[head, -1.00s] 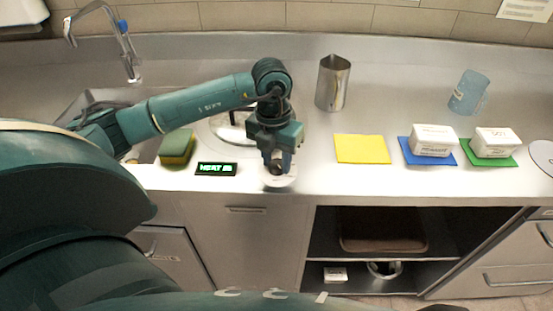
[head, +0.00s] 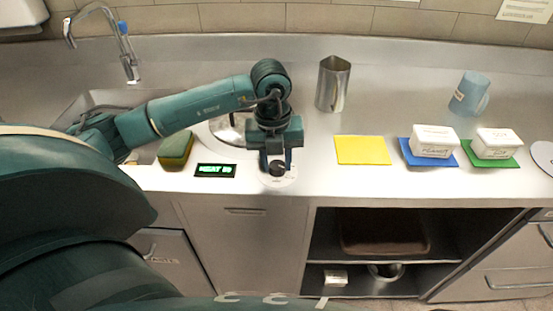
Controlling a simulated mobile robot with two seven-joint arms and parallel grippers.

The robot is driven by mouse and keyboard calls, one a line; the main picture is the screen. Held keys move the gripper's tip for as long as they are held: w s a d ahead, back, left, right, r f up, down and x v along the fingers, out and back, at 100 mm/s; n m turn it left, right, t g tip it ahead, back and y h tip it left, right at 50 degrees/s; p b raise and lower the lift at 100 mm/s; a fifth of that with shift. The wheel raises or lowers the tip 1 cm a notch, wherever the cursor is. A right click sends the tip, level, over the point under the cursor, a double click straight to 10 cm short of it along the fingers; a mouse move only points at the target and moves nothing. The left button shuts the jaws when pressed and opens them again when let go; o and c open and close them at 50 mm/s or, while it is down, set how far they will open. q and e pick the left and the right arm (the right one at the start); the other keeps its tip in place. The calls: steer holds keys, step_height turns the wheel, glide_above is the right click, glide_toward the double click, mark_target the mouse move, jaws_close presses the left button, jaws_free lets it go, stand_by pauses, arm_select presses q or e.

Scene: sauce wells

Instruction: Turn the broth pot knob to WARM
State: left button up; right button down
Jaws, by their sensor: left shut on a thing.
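The broth pot knob (head: 277,169) is a small dark knob on a pale round dial (head: 279,184) near the counter's front edge. My left gripper (head: 278,166) points down over the dial and is shut on the knob, one finger on each side. The dial's markings are too small to read. A black display (head: 215,170) left of the dial shows green text that seems to start with HEAT; its figures are blurred. A round metal pot (head: 226,129) is partly hidden behind my left arm. My right gripper is not in view.
A green and yellow sponge (head: 175,151) lies left of the display. A metal pitcher (head: 332,84) stands behind; a yellow mat (head: 362,150) lies to the right.

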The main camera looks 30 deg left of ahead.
mark_target(273, 165)
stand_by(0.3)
arm_select(q)
steer(key=o, duration=1)
steer(key=shift+c, duration=0.2)
step_height(273, 165, up, 13)
steer(key=shift+s+a, duration=0.2)
steer(key=shift+a, duration=0.05)
